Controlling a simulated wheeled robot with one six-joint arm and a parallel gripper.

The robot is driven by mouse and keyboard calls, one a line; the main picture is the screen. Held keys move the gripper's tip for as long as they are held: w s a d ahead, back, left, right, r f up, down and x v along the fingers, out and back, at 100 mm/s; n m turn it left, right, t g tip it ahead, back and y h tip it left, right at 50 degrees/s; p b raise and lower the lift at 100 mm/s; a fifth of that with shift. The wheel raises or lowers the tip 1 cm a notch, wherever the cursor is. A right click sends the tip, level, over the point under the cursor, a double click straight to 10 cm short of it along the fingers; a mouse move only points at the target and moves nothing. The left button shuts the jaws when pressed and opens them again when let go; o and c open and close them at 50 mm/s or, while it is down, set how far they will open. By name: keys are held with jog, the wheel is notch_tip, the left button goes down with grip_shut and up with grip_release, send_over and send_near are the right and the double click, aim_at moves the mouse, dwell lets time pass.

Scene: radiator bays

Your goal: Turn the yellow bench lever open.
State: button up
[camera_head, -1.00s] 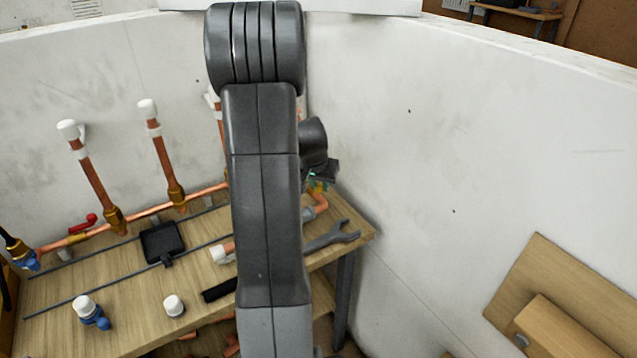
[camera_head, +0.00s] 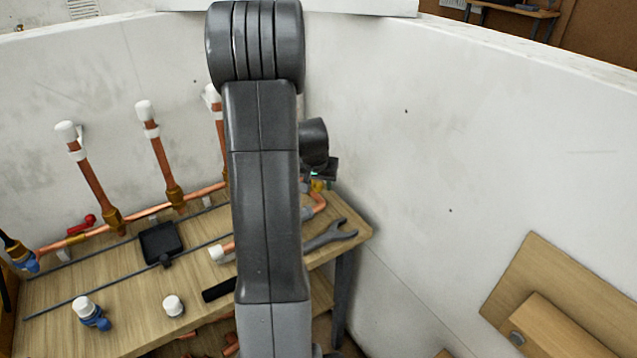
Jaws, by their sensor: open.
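A small yellow piece (camera_head: 318,186), which looks like the yellow bench lever, shows at the right end of the copper pipework on the wooden bench (camera_head: 135,290). Most of it is hidden, and I cannot tell how it is turned. My gripper (camera_head: 322,171) shows only in part, just right of my arm and right above the yellow piece in the picture. It is open. Its fingertips are hidden, and I cannot tell whether they touch the lever.
A spanner (camera_head: 331,236) lies at the bench's right end. A red lever (camera_head: 83,224), upright copper pipes (camera_head: 158,155), a black square tray (camera_head: 161,243) and white-capped fittings (camera_head: 173,306) are further left. White walls (camera_head: 440,150) close off the back and right.

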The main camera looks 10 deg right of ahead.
jog(key=v, duration=1.3)
jog(key=shift+r+b, duration=0.35)
jog(key=shift+b, duration=0.05)
jog(key=shift+s, duration=0.1)
jog(key=x, duration=1.3)
jog(key=shift+f+p, duration=0.4)
